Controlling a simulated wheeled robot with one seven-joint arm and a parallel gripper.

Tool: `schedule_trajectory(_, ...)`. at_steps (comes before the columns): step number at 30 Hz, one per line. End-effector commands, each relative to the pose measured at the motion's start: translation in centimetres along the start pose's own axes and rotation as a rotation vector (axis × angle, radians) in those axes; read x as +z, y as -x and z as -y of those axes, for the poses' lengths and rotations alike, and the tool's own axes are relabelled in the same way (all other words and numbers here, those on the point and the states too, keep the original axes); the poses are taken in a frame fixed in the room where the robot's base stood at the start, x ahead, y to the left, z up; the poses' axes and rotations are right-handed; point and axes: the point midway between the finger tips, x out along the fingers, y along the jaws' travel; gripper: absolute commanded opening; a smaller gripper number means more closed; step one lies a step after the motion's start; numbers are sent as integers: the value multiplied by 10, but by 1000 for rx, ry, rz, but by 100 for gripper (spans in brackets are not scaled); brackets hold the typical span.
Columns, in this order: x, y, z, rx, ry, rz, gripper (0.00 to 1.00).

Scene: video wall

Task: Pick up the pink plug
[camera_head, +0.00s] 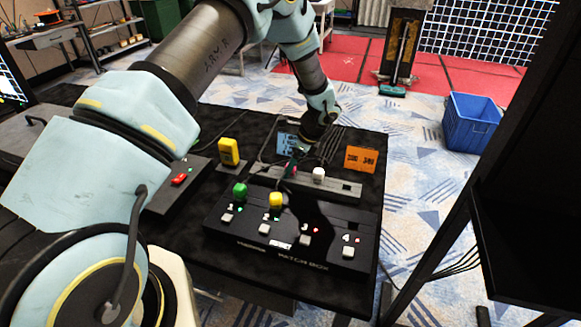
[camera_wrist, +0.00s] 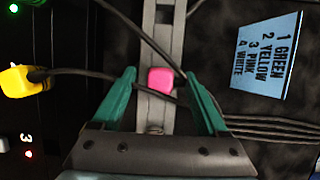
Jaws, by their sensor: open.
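The pink plug (camera_wrist: 160,78) sits on a grey strip (camera_wrist: 157,40) in the wrist view, between the two green fingers of my gripper (camera_wrist: 159,76). The fingers stand apart, one on each side of the plug, and dark cables cross close to them. Whether a finger touches the plug cannot be told. In the head view my gripper (camera_head: 297,157) is low over the strip (camera_head: 265,178), and the pink plug is barely visible there at its fingers.
A white plug (camera_head: 318,174) stands on the strip to the right. Green (camera_head: 240,189) and yellow (camera_head: 276,199) plugs sit in the patch box (camera_head: 345,215) in front. A card (camera_wrist: 265,55) lists green, yellow, pink, white. An orange sign (camera_head: 361,160) stands behind right.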

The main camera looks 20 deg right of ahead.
Motion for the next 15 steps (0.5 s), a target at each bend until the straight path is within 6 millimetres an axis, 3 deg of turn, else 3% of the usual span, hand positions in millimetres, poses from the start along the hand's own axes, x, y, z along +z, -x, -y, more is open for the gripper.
schedule_trajectory(10, 0, -7, 0, -2, 1, -1, 75)
schedule_trajectory(15, 0, -7, 0, -2, 1, -1, 56)
